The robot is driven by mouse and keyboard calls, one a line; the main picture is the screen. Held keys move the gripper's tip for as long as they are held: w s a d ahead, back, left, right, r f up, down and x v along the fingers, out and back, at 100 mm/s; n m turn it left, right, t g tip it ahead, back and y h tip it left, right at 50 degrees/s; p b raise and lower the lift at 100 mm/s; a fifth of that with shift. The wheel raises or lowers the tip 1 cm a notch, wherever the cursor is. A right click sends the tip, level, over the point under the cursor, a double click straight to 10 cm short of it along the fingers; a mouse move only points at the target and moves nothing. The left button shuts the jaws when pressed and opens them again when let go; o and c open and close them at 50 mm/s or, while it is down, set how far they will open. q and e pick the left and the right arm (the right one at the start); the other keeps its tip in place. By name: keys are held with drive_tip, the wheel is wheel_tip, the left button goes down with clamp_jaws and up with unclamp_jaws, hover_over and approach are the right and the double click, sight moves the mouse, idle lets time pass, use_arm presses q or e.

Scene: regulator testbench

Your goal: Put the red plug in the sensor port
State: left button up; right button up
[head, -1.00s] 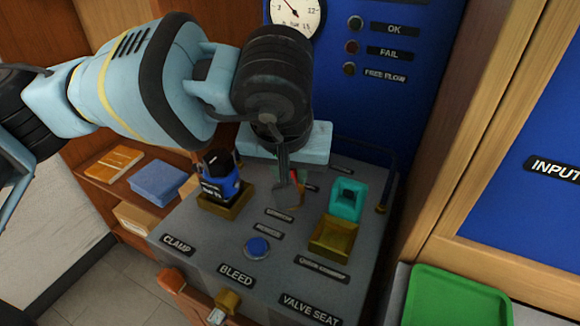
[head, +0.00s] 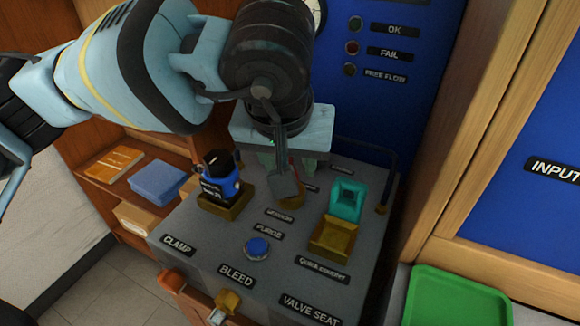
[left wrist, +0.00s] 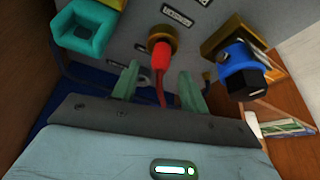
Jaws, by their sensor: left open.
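The red plug (left wrist: 161,57) stands in a brass ring port (left wrist: 164,34) beside a label that reads SENSOR in the head view; the wrist view cannot show how deep it sits. Its red cable runs back toward my left gripper (left wrist: 158,88). The gripper's two green fingers are open, one on each side of the cable, apart from the plug. In the head view my left gripper (head: 292,163) hangs over the bench behind the port, whose brass ring (head: 292,203) is partly hidden by a grey part. My right gripper is not in view.
A blue and black device (head: 219,182) sits in a brass holder on the left. A teal block (head: 347,199) stands at a brass mount on the right. A blue button (head: 257,247) lies in front. A green tray (head: 455,300) is at lower right.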

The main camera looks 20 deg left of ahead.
use_arm(q)
drive_tip(key=v, duration=0.8)
drive_tip(key=shift+r, duration=0.35)
